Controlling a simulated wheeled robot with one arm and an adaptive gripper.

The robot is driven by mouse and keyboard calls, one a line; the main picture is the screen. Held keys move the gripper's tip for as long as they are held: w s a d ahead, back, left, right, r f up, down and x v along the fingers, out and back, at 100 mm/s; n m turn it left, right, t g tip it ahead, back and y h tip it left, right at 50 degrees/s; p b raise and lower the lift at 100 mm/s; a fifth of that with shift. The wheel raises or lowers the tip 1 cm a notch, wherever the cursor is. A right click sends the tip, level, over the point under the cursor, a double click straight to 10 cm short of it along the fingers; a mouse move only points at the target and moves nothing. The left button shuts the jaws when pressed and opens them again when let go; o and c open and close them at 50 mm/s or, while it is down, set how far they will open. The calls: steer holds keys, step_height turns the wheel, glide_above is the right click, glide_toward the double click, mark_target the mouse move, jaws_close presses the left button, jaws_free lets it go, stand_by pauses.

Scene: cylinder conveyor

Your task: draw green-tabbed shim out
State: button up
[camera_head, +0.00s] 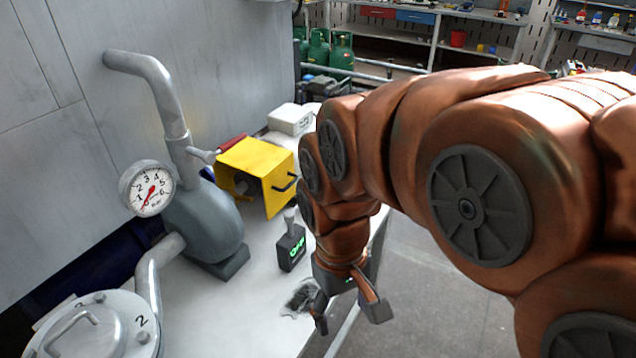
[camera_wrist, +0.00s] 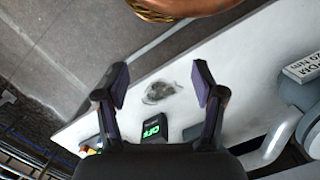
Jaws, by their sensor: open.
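I cannot make out a green-tabbed shim in either view. My gripper (camera_head: 349,316) is open and empty, pointing down over the near right edge of the white table (camera_head: 240,318). In the wrist view my gripper (camera_wrist: 160,78) has its two fingers spread apart with nothing between them but the table surface. The box (camera_wrist: 155,129) shows close to the gripper's base in the wrist view.
A dark smudge (camera_head: 302,298) marks the table beside my gripper. A yellow guard with a black handle (camera_head: 262,165) stands farther back. A grey pump (camera_head: 205,222) with a round gauge (camera_head: 148,189) and a numbered metal lid (camera_head: 95,330) occupy the left.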

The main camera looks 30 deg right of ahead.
steer(key=w+d+r+b, duration=0.1)
steer(key=w+d, duration=0.4)
steer(key=w, duration=0.4)
steer(key=w+d+r+n+h, duration=0.1)
steer(key=w+d, duration=0.4)
steer(key=w, duration=0.4)
steer(key=w+d+r+b, duration=0.1)
steer(key=w+d, duration=0.3)
steer(key=w, duration=0.5)
steer(key=w+d+f+n, duration=0.1)
steer(key=w+d+f, duration=0.3)
steer(key=w, duration=0.1)
steer(key=w+d+f+n+t+b, duration=0.1)
steer(key=w+d+f+n, duration=0.1)
steer(key=w+d+f, duration=0.2)
steer(key=w+d+f+n, duration=0.2)
steer(key=w+d+f, duration=0.1)
steer(key=w, duration=0.4)
steer(key=shift+w+d+f+y+b, duration=0.15)
steer(key=shift+d+f+y, duration=0.05)
steer(key=shift+d, duration=0.2)
steer(key=shift+w+d+f+y+b, duration=0.1)
steer(key=shift+d+f+y+b, duration=0.1)
steer(key=shift+d, duration=0.15)
steer(key=shift+w+d+f+t, duration=0.25)
steer(key=shift+w+f+t, duration=0.05)
steer(key=shift+f, duration=0.2)
steer(key=shift+f+p, duration=0.7)
steer(key=shift+f, duration=3.15)
steer(key=shift+c, duration=0.4)
